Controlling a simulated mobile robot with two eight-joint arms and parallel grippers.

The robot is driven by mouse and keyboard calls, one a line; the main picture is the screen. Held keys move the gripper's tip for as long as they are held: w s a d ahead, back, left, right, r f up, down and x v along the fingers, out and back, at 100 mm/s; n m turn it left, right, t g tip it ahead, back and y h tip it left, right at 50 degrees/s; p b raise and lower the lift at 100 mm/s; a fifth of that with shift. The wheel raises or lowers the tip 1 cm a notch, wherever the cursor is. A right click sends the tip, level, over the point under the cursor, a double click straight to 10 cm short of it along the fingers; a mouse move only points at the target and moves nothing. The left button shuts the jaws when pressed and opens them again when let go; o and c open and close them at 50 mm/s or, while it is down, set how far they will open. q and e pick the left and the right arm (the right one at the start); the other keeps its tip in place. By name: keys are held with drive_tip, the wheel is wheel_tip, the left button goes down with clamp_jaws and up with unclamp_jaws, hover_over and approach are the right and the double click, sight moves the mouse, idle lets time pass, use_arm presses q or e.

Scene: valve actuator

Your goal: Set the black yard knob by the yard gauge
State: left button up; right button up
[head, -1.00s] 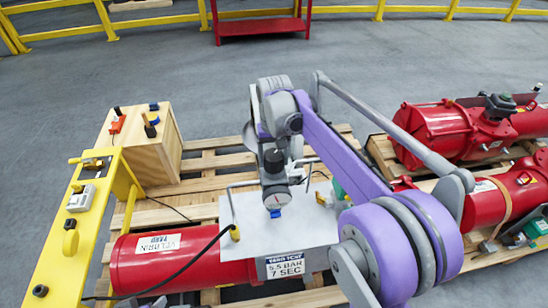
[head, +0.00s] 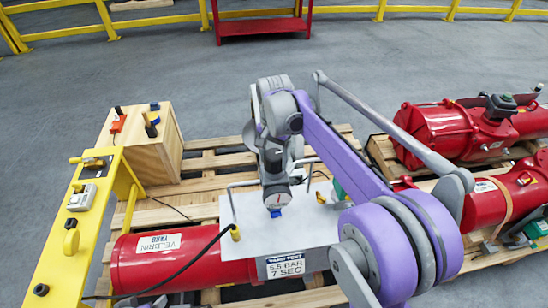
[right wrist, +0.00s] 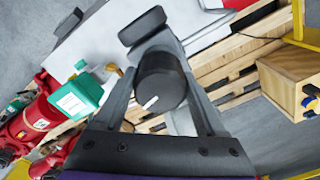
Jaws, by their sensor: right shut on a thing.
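The black yard knob (right wrist: 160,82) is a dark cylinder with a white mark on its end, in the right wrist view. My right gripper (right wrist: 163,62) is shut on it, one finger on each side. In the head view my right gripper (head: 277,165) comes down over the knob and mostly hides it. The yard gauge (head: 277,197) has a white dial with a red needle and sits just below the gripper. A dark rounded body (right wrist: 142,25) beside the knob in the right wrist view looks like the gauge's side; its dial is hidden there. My left gripper is not in view.
A sign (head: 285,264) reads 5.5 bar, 7 sec on the pale plate's front. A red cylinder (head: 180,262) lies on the pallet. A yellow stand (head: 62,265) and a wooden box (head: 138,160) are at left. More red actuators (head: 452,135) lie at right.

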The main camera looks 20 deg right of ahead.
sight(274, 155)
idle(0.4)
drive_tip(key=o, duration=1.3)
wheel_tip(274, 155, up, 11)
drive_tip(key=shift+f+p, duration=0.1)
drive_tip(key=shift+p, duration=0.3)
drive_tip(key=s+a+f+n+t, duration=0.2)
drive_tip(key=s+f+n, duration=0.1)
drive_tip(key=s+f, duration=0.2)
drive_tip(key=s+a+f+n+t, duration=0.1)
drive_tip(key=s+f+n, duration=0.2)
drive_tip(key=s+f, duration=0.3)
drive_tip(key=s+a+f+n+t, duration=0.2)
drive_tip(key=s+f+n, duration=0.2)
drive_tip(key=s, duration=0.8)
drive_tip(key=shift+a+f+t, duration=0.3)
drive_tip(key=shift+f, duration=0.4)
